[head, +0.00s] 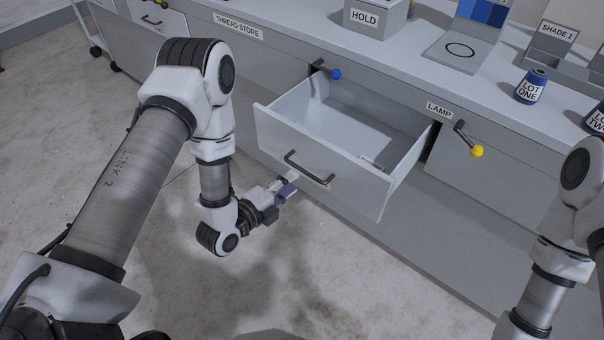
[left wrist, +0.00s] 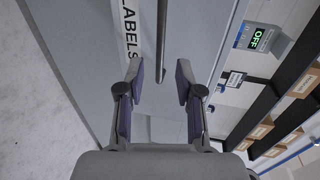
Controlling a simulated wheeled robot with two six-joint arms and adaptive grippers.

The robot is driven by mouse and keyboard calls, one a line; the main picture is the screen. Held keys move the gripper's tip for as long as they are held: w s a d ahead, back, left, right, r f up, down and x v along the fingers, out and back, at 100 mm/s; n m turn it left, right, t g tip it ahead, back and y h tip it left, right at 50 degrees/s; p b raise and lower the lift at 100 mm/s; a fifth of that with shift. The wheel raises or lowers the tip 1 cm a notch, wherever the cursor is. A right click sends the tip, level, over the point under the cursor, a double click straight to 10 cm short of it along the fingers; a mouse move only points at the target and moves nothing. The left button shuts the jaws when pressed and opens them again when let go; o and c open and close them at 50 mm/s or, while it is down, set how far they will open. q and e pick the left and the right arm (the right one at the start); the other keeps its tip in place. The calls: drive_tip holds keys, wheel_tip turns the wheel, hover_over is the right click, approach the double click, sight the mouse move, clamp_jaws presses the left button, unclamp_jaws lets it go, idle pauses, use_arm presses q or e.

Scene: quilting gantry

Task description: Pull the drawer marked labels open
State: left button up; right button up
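The labels drawer (head: 300,160) stands pulled well out of the cabinet, its inside showing from above. Its front carries a dark bar handle (head: 308,168). In the left wrist view the white LABELS plate (left wrist: 129,30) lies beside the handle bar (left wrist: 162,35). My left gripper (head: 289,186) is just in front of the drawer front, by the handle's left end. In the left wrist view its fingers (left wrist: 162,82) are spread, with the bar's end showing between the tips and touching neither; depth is hard to tell. My right gripper is out of view; only its arm shows at right.
A blue-knobbed lever (head: 334,73) and a yellow-knobbed lever (head: 476,150) by the LAMP sign stick out near the drawer. The worktop holds a HOLD box (head: 366,17) and a LOT ONE spool (head: 531,87). The floor (head: 290,280) in front is clear.

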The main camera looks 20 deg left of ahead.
use_arm(q)
drive_tip(key=v, duration=0.4)
drive_tip(key=shift+s+a+r, duration=0.1)
drive_tip(key=shift+s, duration=0.25)
drive_tip(key=s+a+f+n+g+y+p, duration=0.1)
drive_tip(key=s+f+n+g+y+p, duration=0.1)
drive_tip(key=s+n+g, duration=0.5)
drive_tip(key=s+a+f+n+g+y+p, duration=0.2)
drive_tip(key=s+f+n+g+p, duration=0.3)
drive_tip(key=s+n, duration=1)
drive_tip(key=f+g+y, duration=0.1)
drive_tip(key=g, duration=0.1)
drive_tip(key=shift+f+n+g, duration=0.3)
drive_tip(key=shift+f, duration=0.05)
